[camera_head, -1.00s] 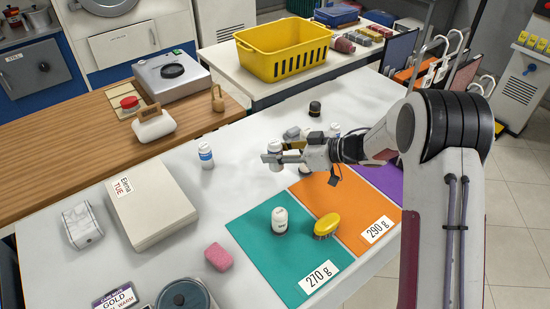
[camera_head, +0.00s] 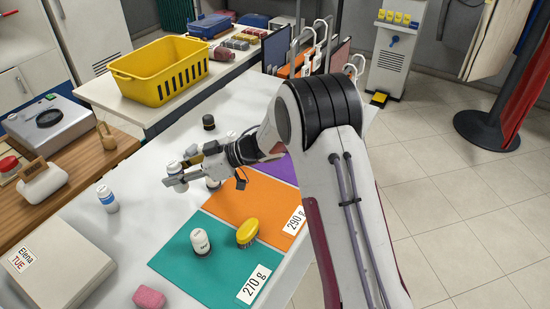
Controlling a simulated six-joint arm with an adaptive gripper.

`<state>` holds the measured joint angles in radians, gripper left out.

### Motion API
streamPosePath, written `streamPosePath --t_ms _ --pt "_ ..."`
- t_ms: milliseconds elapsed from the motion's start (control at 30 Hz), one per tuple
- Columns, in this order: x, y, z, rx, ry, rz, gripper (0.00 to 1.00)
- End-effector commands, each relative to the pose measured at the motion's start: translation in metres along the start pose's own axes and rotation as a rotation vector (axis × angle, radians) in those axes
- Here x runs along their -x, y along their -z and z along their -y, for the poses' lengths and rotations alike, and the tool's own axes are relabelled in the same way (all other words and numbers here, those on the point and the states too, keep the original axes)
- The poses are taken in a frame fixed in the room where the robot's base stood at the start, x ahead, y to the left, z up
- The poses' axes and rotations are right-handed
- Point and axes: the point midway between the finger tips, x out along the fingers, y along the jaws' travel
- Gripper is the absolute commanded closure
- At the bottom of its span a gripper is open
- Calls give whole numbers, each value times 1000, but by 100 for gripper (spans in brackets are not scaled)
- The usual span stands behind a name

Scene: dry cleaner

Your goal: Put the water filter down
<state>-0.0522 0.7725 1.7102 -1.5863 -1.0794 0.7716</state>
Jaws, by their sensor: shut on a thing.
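My gripper (camera_head: 178,177) is shut on a small white cylinder with a grey-blue band, the water filter (camera_head: 174,168) as far as I can tell. It is held upright over the white counter (camera_head: 150,172), left of the orange mat (camera_head: 238,196). Whether its base touches the counter is hidden by the fingers. A teal mat (camera_head: 178,262) lies nearer, marked 270 g, with a white bottle (camera_head: 200,242) and a yellow brush (camera_head: 247,233) on it. The orange mat is marked 290 g, and a purple mat (camera_head: 279,172) lies beyond, partly behind my arm.
A white bottle with a blue label (camera_head: 108,199) stands left of my gripper. A black-capped jar (camera_head: 208,122) and another white bottle (camera_head: 231,136) stand behind it. A pink sponge (camera_head: 149,297) and white box (camera_head: 60,262) are nearer. A yellow basket (camera_head: 160,72) stands on the back table.

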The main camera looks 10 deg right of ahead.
Motion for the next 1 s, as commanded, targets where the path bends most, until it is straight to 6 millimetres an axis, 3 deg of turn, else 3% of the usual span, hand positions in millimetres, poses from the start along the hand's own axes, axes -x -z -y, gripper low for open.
streamPosePath --t_ms 600,867,1000 --pt "43 104 4 7 -8 -12 96" --pt "77 114 -51 -78 -229 -31 96" --pt "106 114 -83 -131 -372 -42 96"
